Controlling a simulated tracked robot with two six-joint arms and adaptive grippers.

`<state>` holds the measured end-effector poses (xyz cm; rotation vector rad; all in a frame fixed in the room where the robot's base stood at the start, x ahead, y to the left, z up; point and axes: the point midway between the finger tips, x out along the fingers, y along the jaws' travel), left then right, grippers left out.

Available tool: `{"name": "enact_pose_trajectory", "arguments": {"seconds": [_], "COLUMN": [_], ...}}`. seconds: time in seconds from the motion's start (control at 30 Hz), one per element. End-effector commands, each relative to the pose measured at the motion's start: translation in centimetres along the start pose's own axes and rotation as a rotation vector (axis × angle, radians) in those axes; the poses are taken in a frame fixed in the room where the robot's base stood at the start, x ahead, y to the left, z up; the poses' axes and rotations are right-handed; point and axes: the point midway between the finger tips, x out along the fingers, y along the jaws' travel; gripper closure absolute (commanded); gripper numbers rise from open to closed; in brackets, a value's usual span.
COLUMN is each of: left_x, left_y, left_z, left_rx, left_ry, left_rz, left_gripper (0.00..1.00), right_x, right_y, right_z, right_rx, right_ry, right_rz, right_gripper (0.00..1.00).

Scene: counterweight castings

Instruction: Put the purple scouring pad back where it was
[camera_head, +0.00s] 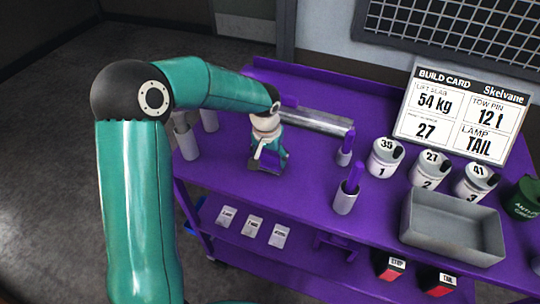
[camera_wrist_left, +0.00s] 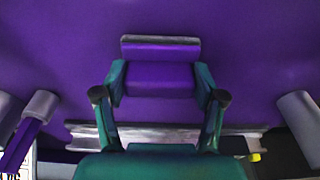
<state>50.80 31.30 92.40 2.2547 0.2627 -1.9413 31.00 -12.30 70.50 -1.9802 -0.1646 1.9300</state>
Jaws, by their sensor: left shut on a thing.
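My left gripper (camera_head: 268,162) is low over the purple cart top, left of its middle. In the left wrist view the gripper (camera_wrist_left: 160,80) is shut on a purple block, which I take to be the scouring pad (camera_wrist_left: 160,76); a finger presses each side. The pad (camera_head: 270,161) shows partly in the head view, below the white wrist. Just beyond the pad in the wrist view is a purple strip with a grey edge (camera_wrist_left: 160,48); I cannot tell whether it joins the pad. I cannot tell whether the pad touches the top. My right gripper is not in view.
A grey metal bar (camera_head: 318,121) lies behind the gripper. White cups with purple sticks (camera_head: 346,196) stand to its right, white cylinders (camera_head: 186,142) to its left. Numbered canisters (camera_head: 382,160), a grey tray (camera_head: 455,244) and a build card (camera_head: 466,112) are further right.

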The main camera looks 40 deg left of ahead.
Motion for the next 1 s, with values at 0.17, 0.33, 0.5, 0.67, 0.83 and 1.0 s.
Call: {"name": "enact_pose_trajectory", "arguments": {"seconds": [0.17,0.33,0.5,0.67,0.83,1.0], "left_x": [0.1,0.1,0.1,-0.1,-1.6,-4.9], "left_y": [0.0,-0.1,-0.1,-0.1,-0.1,-0.1], "left_z": [0.0,0.0,0.1,0.0,-0.1,-0.1], "left_rx": [-0.001,-0.001,-0.001,-0.001,-0.002,-0.002], "left_ry": [0.0,0.0,0.0,0.0,0.004,0.007], "left_rz": [0.0,0.0,0.0,0.0,-0.001,0.0], "left_gripper": [0.23,0.05,0.05,0.05,0.05,0.05], "right_x": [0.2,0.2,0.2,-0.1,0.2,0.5], "right_y": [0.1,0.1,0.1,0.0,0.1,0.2], "right_z": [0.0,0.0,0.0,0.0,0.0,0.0], "right_rx": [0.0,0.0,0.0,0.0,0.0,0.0], "right_ry": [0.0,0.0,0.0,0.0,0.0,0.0], "right_rz": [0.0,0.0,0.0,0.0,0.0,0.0], "right_gripper": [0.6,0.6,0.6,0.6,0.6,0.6]}}
